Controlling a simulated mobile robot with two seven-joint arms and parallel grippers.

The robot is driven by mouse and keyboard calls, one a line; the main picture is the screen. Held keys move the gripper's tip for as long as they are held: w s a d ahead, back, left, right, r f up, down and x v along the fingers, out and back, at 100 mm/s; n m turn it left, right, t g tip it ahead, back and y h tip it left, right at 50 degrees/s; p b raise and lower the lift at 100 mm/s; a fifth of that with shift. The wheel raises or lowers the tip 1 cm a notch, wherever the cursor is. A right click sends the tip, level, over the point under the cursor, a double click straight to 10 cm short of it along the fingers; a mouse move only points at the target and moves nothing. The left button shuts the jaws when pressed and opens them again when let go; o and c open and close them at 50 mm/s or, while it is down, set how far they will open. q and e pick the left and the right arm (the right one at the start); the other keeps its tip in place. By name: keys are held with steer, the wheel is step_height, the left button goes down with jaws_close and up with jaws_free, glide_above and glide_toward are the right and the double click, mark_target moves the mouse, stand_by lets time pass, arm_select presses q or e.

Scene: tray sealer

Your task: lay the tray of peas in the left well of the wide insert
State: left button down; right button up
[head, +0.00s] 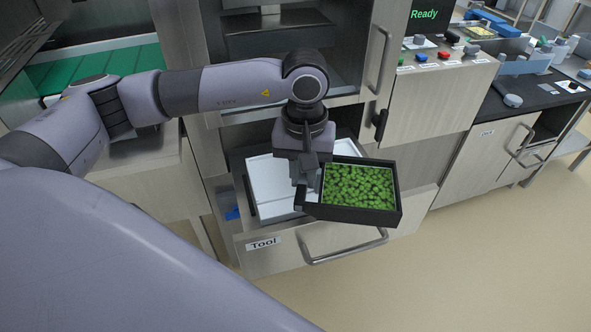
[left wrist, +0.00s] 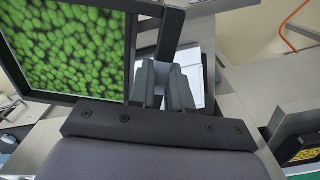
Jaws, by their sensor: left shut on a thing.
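The tray of peas (head: 350,214) is a black rectangular tray filled with green peas (head: 357,187). My left gripper (head: 306,182) is shut on the tray's left side and holds it over the right part of the open drawer, turned slightly against the drawer. In the left wrist view the tray (left wrist: 131,40) lies at upper left, beside the gripper fingers (left wrist: 166,85). A white insert (head: 268,184) sits in the drawer; its left part shows empty, and the tray and gripper hide much of the rest. My right gripper is not in view.
The drawer front (head: 330,243) carries a "Tool" label (head: 263,244) and a metal bar handle (head: 345,252). The machine's cabinet rises behind, with a "Ready" screen (head: 424,15) and buttons. A counter with items stands at right. Open floor (head: 490,265) lies at front right.

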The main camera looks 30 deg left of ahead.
arm_select(q)
steer(key=w+f+n, duration=0.1)
steer(key=n, duration=0.2)
steer(key=w+a+f+n+b, duration=0.1)
steer(key=n, duration=0.2)
steer(key=a+n, duration=0.1)
steer(key=n, duration=0.2)
steer(key=shift+w+f+b, duration=0.4)
steer(key=shift+w+a+f+n+b, duration=0.4)
steer(key=shift+a+f+n+b, duration=0.55)
steer(key=shift+n, duration=1.4)
steer(key=shift+w+a+f+n+b, duration=0.45)
steer(key=shift+f+n, duration=0.8)
steer(key=shift+n, duration=1.05)
steer(key=shift+w+a+f+n+b, duration=0.3)
steer(key=shift+a+f+n+b, duration=0.65)
steer(key=shift+n, duration=1.4)
step_height(320, 180, down, 4)
steer(key=shift+r+b, duration=0.2)
steer(key=shift+b, duration=0.85)
steer(key=shift+f+b, duration=0.45)
steer(key=shift+f, duration=0.35)
